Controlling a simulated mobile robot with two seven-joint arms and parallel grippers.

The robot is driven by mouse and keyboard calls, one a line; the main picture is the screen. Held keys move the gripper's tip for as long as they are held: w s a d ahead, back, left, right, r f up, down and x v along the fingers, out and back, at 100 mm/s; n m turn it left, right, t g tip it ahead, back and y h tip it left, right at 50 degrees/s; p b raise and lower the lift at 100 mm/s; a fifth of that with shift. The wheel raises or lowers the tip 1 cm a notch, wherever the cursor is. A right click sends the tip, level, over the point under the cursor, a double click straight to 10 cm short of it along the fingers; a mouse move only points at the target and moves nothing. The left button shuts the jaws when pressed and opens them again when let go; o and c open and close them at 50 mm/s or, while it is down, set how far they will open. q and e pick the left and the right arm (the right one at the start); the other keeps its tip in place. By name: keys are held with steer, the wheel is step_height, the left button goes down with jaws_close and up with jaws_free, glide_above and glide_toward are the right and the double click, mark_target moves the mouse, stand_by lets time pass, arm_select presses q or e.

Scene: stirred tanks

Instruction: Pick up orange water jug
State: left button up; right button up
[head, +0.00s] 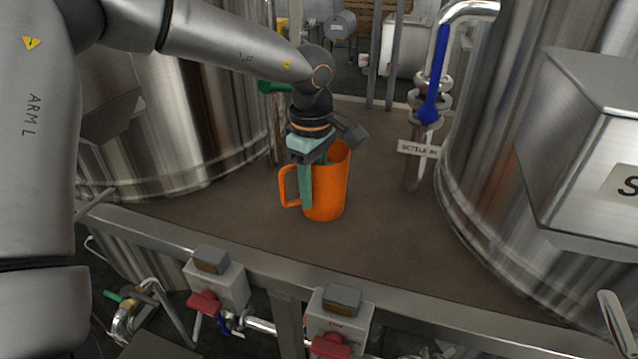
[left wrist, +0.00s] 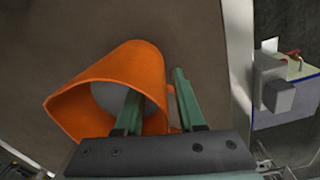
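The orange water jug (head: 333,190) stands upright on the brown platform (head: 245,208), with its handle on the left. My left gripper (head: 312,180) points down at its rim on the handle side. In the left wrist view, the jug (left wrist: 100,72) opens toward the camera. There my left gripper (left wrist: 157,88) has one finger inside the mouth and the other outside, on the handle side. The fingers are apart with the jug wall between them, and a gap shows beside the outer finger. The handle is mostly hidden in that view. My right gripper is not in view.
Large steel tanks stand left (head: 190,110) and right (head: 485,160) of the platform. A pipe with a blue valve handle (head: 436,80) rises behind right of the jug. A metal rail (head: 400,300) with valve boxes (head: 215,285) runs along the front. Platform around the jug is clear.

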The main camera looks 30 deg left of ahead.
arm_select(q)
jaws_close()
steer(key=shift+r, duration=0.1)
stand_by(1.2)
